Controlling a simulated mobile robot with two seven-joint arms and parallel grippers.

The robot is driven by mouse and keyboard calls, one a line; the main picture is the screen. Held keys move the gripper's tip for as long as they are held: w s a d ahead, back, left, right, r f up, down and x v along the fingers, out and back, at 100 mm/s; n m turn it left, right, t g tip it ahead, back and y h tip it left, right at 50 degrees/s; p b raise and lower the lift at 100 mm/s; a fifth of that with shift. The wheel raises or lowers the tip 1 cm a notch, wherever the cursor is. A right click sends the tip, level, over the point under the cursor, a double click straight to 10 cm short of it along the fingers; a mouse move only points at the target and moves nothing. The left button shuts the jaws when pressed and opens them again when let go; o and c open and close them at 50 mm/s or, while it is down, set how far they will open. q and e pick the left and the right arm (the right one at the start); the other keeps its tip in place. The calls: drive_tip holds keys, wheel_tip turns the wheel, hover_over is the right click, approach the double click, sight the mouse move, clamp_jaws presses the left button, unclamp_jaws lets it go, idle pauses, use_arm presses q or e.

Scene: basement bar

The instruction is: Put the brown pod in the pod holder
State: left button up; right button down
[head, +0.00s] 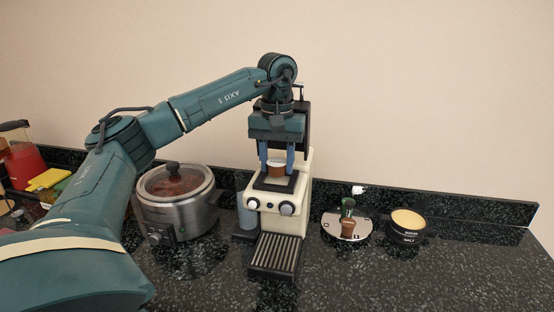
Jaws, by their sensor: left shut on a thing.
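My left gripper (276,168) comes down from above the cream coffee machine (302,190). Its blue fingers are shut on the brown pod (276,171), which has a pale rim and looks upright. The pod is just above, or at, the black square top (274,184) of the machine; I cannot tell whether it touches. A round white and black disc (332,228) on the counter to the right carries a green item and another brown item (347,228). I cannot tell from this view which part is the pod holder. My right gripper is not in view.
A steel slow cooker (178,212) with a glass lid stands left of the machine. A black tub (406,234) with a pale yellow top stands right of the disc. A red jug (24,165) is at far left. The dark speckled counter (370,285) is clear at front right.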

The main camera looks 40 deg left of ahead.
sight(277, 162)
use_arm(q)
drive_tip(key=shift+f, duration=0.6)
drive_tip(key=o, duration=0.9)
drive_tip(key=shift+o, duration=0.2)
wheel_tip(277, 162, up, 13)
drive_tip(key=shift+r, duration=0.15)
idle(0.4)
